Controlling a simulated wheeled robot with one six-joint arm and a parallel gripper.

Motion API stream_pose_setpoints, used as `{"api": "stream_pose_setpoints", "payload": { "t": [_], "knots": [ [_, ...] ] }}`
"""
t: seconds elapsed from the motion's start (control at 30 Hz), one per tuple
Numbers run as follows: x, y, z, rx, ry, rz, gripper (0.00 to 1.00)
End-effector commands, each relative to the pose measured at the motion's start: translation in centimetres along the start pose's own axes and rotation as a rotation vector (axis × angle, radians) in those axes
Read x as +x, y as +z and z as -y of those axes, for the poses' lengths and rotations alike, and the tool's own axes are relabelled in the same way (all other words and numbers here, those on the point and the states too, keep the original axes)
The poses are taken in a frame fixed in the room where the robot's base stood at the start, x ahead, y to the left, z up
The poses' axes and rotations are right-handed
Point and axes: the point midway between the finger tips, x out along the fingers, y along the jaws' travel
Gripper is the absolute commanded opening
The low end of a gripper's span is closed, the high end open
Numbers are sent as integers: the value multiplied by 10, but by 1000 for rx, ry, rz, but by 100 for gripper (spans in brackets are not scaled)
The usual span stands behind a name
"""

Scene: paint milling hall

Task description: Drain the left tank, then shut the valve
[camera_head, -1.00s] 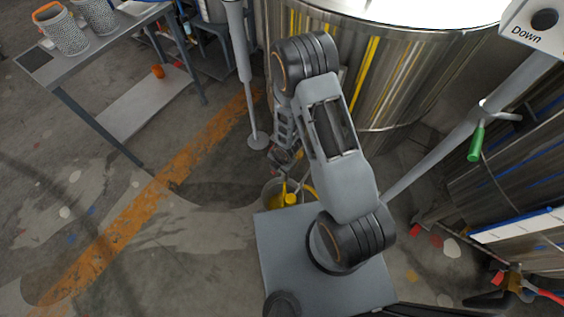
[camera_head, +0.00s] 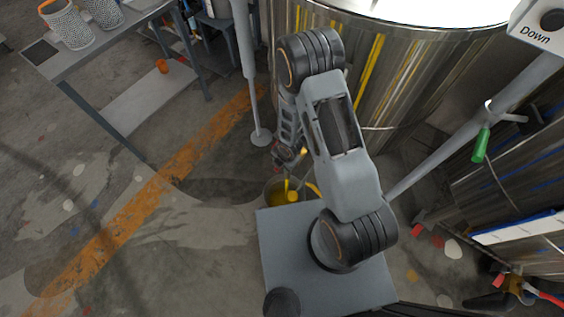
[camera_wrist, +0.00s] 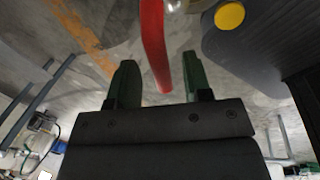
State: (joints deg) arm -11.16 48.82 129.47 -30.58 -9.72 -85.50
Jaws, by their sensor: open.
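The left tank (camera_head: 400,70) is the big steel drum at the top middle of the head view, with yellow streaks down its side. A bucket (camera_head: 270,191) with yellow inside stands on the floor below it, beside my base. Yellow strands show above the bucket, and my arm partly hides this spot. In the wrist view a red lever (camera_wrist: 153,45) runs down between the two green fingers of my gripper (camera_wrist: 160,78). The fingers are apart, with gaps on both sides of the lever. The valve body is mostly cut off at the top edge.
A grey table (camera_head: 92,62) with patterned cups (camera_head: 68,25) stands at the left. A steel post (camera_head: 245,60) stands left of the tank. At right are a slanted pole with a green handle (camera_head: 480,146) and another tank's red lever (camera_head: 541,293).

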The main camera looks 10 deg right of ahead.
Motion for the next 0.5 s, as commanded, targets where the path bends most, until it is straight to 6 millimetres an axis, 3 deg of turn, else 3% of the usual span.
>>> {"api": "stream_pose_setpoints", "payload": {
  "t": [0.17, 0.5],
  "knots": [
    [-25, 0, -1, 0, 2, 1, 45],
    [-97, 0, -2, -1, 1, 1, 45]
  ]
}}
